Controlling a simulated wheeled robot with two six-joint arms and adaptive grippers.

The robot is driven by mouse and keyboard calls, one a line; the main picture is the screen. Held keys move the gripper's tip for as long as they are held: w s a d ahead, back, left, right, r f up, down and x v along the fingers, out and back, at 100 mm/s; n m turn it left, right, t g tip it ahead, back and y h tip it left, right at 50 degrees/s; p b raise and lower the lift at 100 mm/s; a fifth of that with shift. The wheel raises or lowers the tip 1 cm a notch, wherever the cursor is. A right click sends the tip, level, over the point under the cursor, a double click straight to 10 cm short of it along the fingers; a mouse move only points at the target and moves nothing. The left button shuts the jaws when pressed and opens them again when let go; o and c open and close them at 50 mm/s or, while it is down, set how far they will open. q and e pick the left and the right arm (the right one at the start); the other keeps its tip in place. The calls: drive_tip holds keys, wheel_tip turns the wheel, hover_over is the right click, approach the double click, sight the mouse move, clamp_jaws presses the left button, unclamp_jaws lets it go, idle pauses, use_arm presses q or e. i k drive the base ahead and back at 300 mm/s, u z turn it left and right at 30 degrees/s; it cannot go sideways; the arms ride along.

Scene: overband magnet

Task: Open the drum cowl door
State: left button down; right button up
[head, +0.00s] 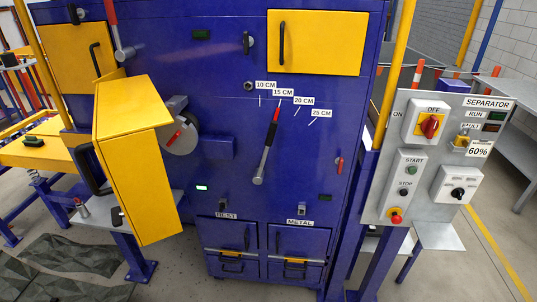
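A yellow box-like cowl door (138,170) stands out from the blue machine front at the left of the head view. It is swung out towards me, at an angle to the machine. A black handle (88,170) shows at its left side. A grey round drum end (181,136) with a red part shows just right of the cowl, uncovered. The hinge side and the inside of the cowl are hidden. Neither of my grippers is in view, and nothing is seen touching the cowl or its handle.
The blue machine (225,110) carries a shut yellow panel (320,45), a red-tipped lever (267,145) on a centimetre scale and REST and METAL drawers (296,245) below. A separator control panel (435,160) stands at right. Dark plates (70,255) lie at lower left.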

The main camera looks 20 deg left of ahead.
sight(126, 112)
drive_tip(key=u, duration=1.2)
